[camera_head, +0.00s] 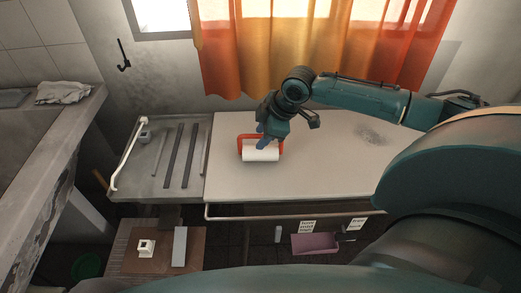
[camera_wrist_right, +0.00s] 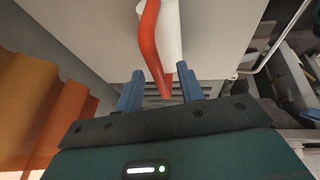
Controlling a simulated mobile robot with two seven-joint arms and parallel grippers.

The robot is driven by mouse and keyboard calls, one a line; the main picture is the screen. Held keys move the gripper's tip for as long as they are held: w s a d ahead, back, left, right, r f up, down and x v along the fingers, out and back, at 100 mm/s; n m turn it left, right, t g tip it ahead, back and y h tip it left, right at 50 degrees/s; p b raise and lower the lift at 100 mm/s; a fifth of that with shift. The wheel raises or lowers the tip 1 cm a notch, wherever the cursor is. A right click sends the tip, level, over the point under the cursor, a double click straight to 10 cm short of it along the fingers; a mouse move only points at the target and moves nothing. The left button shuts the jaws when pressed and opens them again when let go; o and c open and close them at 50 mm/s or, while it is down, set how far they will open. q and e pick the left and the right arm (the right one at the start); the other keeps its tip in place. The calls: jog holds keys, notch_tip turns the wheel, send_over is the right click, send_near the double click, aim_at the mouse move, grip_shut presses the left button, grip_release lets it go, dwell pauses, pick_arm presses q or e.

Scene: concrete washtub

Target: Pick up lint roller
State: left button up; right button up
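The lint roller has a white roll (camera_head: 261,154) and a red handle (camera_head: 246,137). It lies on the pale tabletop (camera_head: 330,160), near its left side. My right gripper (camera_head: 264,139) is above the handle, coming down from behind it. In the right wrist view the red handle (camera_wrist_right: 152,45) runs down between the two blue fingertips (camera_wrist_right: 160,78). The fingers are apart, with gaps on both sides of the handle. The white roll (camera_wrist_right: 171,30) shows beyond. My left gripper is not in view.
A grey drainboard (camera_head: 151,180) with dark bars adjoins the tabletop on the left. A low brown surface (camera_head: 200,240) holds a small white object (camera_head: 146,247). A pink bin (camera_head: 314,243) is below the table front. The tabletop's right side is clear. Orange curtains (camera_head: 290,50) hang behind.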

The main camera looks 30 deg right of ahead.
jog(key=shift+f, duration=0.2)
dwell(0.5)
jog(key=shift+c, duration=0.6)
grip_shut()
